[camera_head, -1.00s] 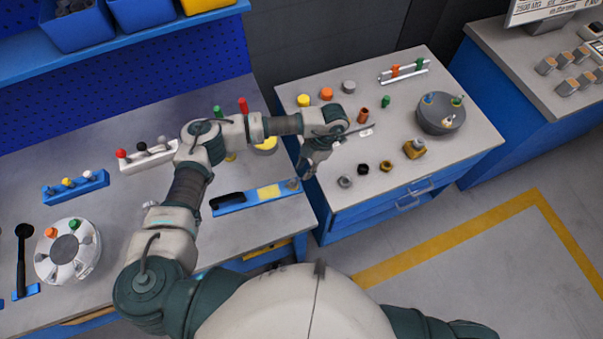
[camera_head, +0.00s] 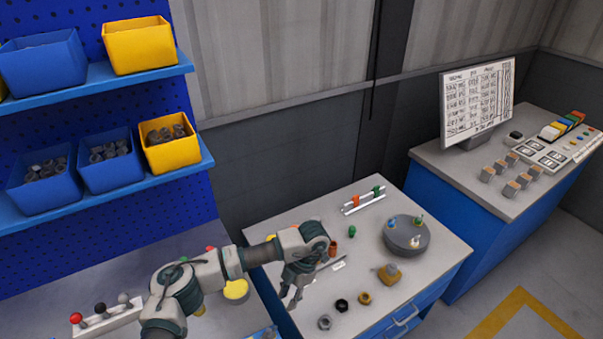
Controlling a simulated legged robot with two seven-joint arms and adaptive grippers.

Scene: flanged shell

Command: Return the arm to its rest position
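My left arm (camera_head: 205,280) comes in from the lower left and reaches across to the left part of the grey-topped cabinet. My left gripper (camera_head: 288,302) points down over the cabinet's left edge. Its two fingers look parted, with nothing visible between them. It is left of the grey nut (camera_head: 325,322) and the orange cylinder (camera_head: 332,248). My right arm and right gripper are out of view.
The cabinet top (camera_head: 440,258) holds a grey round part (camera_head: 408,236) with coloured pegs, a brass fitting (camera_head: 389,273), a white rack (camera_head: 363,201) and several nuts. Shelves with bins (camera_head: 172,150) stand at upper left. A monitor (camera_head: 478,100) stands on the right counter.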

